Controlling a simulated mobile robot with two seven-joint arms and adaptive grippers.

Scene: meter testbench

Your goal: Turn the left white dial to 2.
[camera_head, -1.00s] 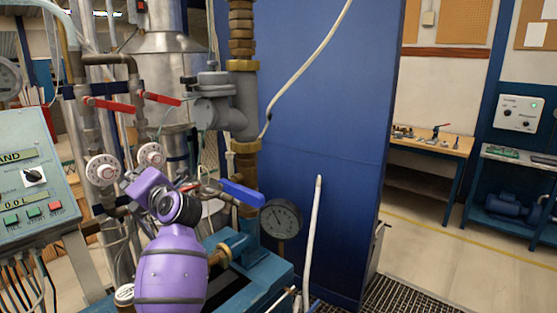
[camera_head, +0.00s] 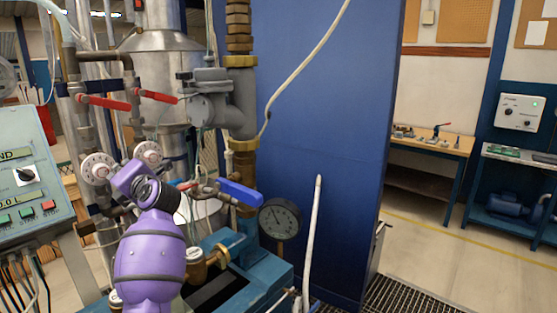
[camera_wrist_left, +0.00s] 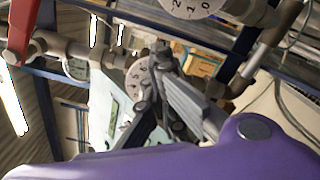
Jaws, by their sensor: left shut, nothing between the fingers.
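The left white dial (camera_head: 96,168) is a round numbered handwheel on the pipework. The right white dial (camera_head: 148,153) is a similar one, a little higher and to its right. My purple left arm reaches up in front of them, its wrist just right of the left dial; its fingers are hidden there. In the left wrist view my left gripper (camera_wrist_left: 161,48) is shut and empty. Behind its fingers is a numbered dial, apparently the left one (camera_wrist_left: 136,78), partly covered; I cannot tell whether they touch. The other dial (camera_wrist_left: 186,6) is cut by the top edge. My right gripper is out of view.
A control panel (camera_head: 40,165) stands close on the left. Red-handled valves (camera_head: 103,102) are above the dials. A blue-handled valve (camera_head: 240,193) and a pressure gauge (camera_head: 279,219) are to the right of my arm. Pipes crowd the area around the dials.

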